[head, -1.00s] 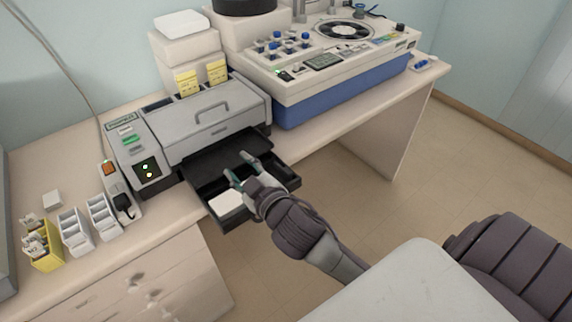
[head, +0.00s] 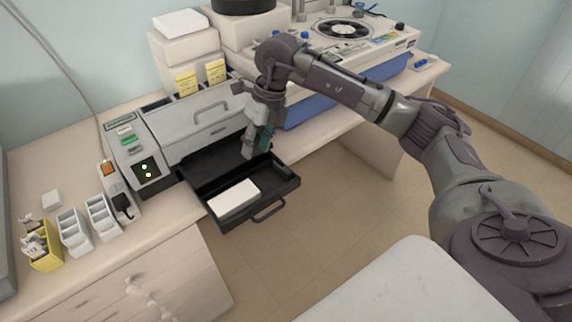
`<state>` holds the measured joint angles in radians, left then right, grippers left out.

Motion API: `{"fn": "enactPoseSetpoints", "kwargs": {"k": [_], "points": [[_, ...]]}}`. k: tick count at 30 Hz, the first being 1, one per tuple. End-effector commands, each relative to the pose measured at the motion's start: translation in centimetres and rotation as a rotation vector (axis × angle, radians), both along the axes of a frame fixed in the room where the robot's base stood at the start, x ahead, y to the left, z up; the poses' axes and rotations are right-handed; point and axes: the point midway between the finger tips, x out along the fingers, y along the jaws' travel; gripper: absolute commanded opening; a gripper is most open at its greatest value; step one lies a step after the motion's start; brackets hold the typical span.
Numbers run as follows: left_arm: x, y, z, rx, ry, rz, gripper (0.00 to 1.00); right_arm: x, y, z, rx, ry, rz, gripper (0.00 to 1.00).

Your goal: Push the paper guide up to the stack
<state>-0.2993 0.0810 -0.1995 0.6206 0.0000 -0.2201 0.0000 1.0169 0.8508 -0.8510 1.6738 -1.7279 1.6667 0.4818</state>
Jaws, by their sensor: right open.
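The white paper stack (head: 234,199) lies in the front left part of the pulled-out black tray (head: 285,187) of the grey machine (head: 207,118). I cannot make out the paper guide against the dark tray; my gripper may hide it. My right gripper (head: 256,146) points down at the back right of the tray, behind the stack and apart from it. Its jaws are open, seen nearly edge-on, and nothing shows between them. I cannot tell whether the fingertips touch the tray. My left gripper is not in view.
The tray's front handle (head: 269,211) sticks out past the table edge. A cream machine with a blue base (head: 310,107) stands close to the right of my gripper. White racks (head: 103,215) and a yellow holder (head: 43,249) stand at the left.

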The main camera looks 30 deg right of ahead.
Motion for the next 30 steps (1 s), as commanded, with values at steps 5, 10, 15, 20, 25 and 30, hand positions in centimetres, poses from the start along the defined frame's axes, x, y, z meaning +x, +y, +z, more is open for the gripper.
{"fn": "enactPoseSetpoints", "kwargs": {"k": [5, 10, 15, 20, 25, 30], "points": [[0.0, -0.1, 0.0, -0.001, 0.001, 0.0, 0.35, -0.2, -6.9, 2.0, -0.231, 0.055, -0.102, 0.42], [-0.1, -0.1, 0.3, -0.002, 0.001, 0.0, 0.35, -0.4, -8.0, 1.6, -0.271, 0.073, -0.12, 0.42], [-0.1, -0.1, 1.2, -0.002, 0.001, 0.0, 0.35, -0.5, -8.0, -1.1, -0.268, 0.076, -0.117, 0.42], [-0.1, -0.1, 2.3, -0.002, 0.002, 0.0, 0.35, -0.5, -7.9, -4.6, -0.266, 0.076, -0.117, 0.42], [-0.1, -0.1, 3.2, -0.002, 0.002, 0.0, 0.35, -0.5, -7.9, -8.0, -0.266, 0.073, -0.115, 0.42], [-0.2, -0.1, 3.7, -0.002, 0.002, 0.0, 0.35, -0.4, -7.8, -10.4, -0.265, 0.071, -0.117, 0.42]]}}
